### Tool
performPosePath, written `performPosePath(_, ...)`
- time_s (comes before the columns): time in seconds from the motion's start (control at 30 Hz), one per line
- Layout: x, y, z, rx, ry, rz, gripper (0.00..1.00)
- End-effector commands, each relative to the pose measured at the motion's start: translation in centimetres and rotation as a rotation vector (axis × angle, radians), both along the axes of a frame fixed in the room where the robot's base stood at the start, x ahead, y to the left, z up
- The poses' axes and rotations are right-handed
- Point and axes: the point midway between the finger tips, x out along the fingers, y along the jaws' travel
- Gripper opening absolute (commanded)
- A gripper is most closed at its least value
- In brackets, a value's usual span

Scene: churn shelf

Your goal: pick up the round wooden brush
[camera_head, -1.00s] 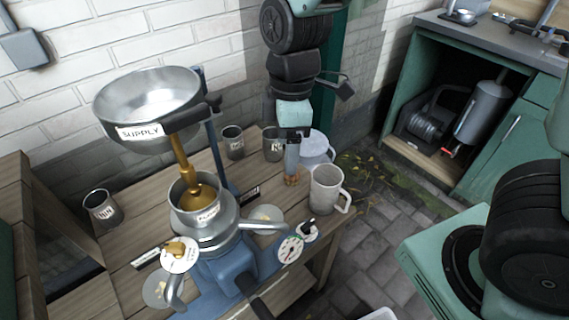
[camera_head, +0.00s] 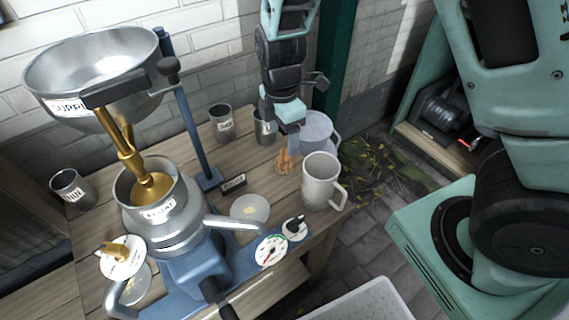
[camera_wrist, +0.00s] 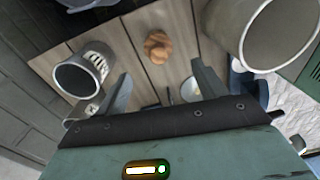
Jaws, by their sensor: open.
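The round wooden brush (camera_head: 285,162) is a small light-brown lobed piece on the wooden bench, left of the large grey mug. It also shows in the wrist view (camera_wrist: 157,46), near the top centre. My gripper (camera_head: 290,145) points down at the brush's far side, partly in front of it in the picture. In the wrist view, my gripper (camera_wrist: 162,82) has its two fingers spread wide with nothing between them. The brush lies beyond the fingertips there, apart from them.
A large grey mug (camera_head: 320,183) stands right of the brush, with a pale pitcher (camera_head: 318,128) behind it. Metal cups (camera_head: 221,124) stand behind and left. The blue separator with its bowl (camera_head: 95,75) fills the left. Bare planks lie around the brush.

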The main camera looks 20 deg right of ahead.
Motion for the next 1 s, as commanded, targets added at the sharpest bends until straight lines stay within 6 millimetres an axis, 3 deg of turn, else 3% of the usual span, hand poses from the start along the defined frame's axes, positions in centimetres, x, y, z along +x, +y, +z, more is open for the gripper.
performPosePath(0.1, -0.1, -0.1, -2.2, -0.001, 0.003, -0.002, 0.70)
performPosePath(0.37, -0.1, -0.1, -4.0, -0.001, 0.001, -0.001, 0.70)
performPosePath(0.63, 0.1, -0.5, -7.8, 0.000, 0.003, -0.002, 0.70)
performPosePath(0.97, 0.1, -0.5, -8.4, 0.001, 0.000, -0.002, 0.70)
performPosePath(1.0, 0.1, -0.5, -8.4, 0.001, 0.000, -0.001, 0.62)
